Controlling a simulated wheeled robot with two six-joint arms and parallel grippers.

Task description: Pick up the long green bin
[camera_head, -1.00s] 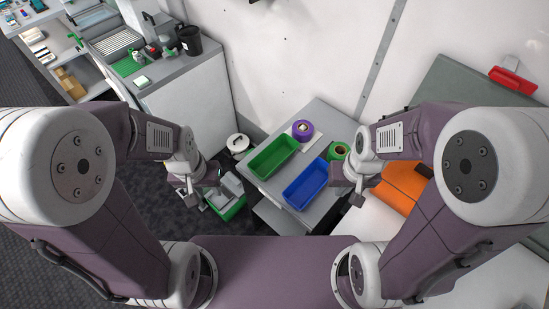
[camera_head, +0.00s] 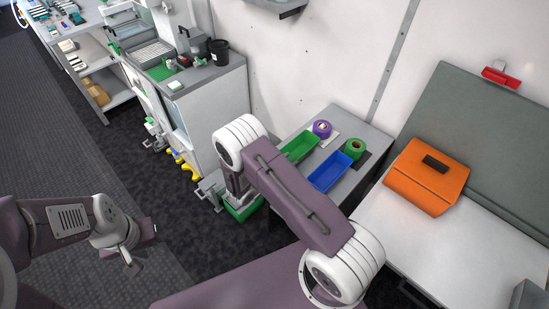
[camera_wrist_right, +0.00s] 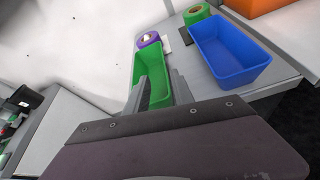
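The long green bin (camera_head: 301,146) sits on the grey cabinet top beside the blue bin, its near end partly hidden by my right arm in the head view. In the right wrist view the green bin (camera_wrist_right: 153,72) lies straight ahead. My right gripper (camera_wrist_right: 160,92) is open, with its fingers apart and overlapping the near end of the bin in the picture. Whether they touch it, I cannot tell. My left gripper (camera_head: 142,248) is open and empty over the floor at the lower left.
The blue bin (camera_head: 330,171) stands right of the green bin. A purple roll (camera_head: 322,128) and a green roll (camera_head: 354,148) are behind them. An orange case (camera_head: 427,176) lies on the white bench.

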